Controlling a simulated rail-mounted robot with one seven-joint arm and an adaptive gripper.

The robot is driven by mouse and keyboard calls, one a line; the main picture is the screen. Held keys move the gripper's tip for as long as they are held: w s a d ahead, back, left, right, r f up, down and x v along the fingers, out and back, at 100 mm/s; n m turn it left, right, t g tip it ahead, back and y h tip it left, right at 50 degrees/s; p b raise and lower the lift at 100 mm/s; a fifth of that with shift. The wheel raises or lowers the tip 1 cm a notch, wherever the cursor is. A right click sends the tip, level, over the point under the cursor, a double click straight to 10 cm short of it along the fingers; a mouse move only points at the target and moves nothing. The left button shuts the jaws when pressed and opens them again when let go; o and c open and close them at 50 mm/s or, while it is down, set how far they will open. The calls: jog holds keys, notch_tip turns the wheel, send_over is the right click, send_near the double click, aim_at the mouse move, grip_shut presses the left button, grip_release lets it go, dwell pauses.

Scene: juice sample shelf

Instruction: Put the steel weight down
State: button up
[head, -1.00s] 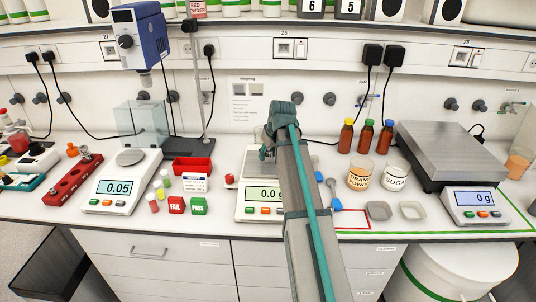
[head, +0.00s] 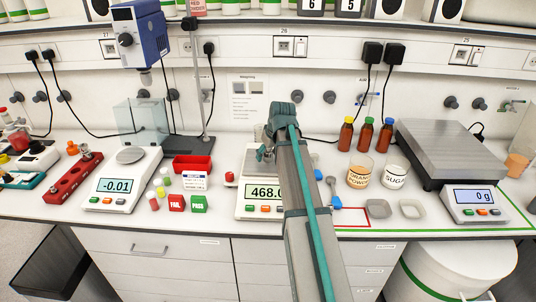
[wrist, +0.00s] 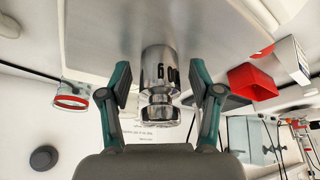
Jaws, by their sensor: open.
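The steel weight (wrist: 159,75) is a shiny cylinder with a knob and partly readable dark digits. In the wrist view it sits between the two teal and grey fingers of my gripper (wrist: 161,88), which are open with a gap on each side. In the head view my gripper (head: 266,150) is over the middle balance (head: 245,203), and my arm hides the weight's contact with the pan and part of the display. That display reads 468 and a further cut-off digit. The wrist view shows a pale flat surface (wrist: 110,35) at the weight's far end.
The left balance (head: 103,197) reads -0.01. A red tray (head: 192,163) and FAIL (head: 176,204) and PASS (head: 199,204) blocks stand left of the middle balance. Right are a blue-ended spoon (head: 333,195), powder cups, bottles (head: 365,138) and a large scale (head: 455,150).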

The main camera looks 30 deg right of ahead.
jog(key=b+v, duration=0.2)
jog(key=v, duration=1)
jog(key=shift+w+r, duration=0.1)
jog(key=shift+r, duration=0.05)
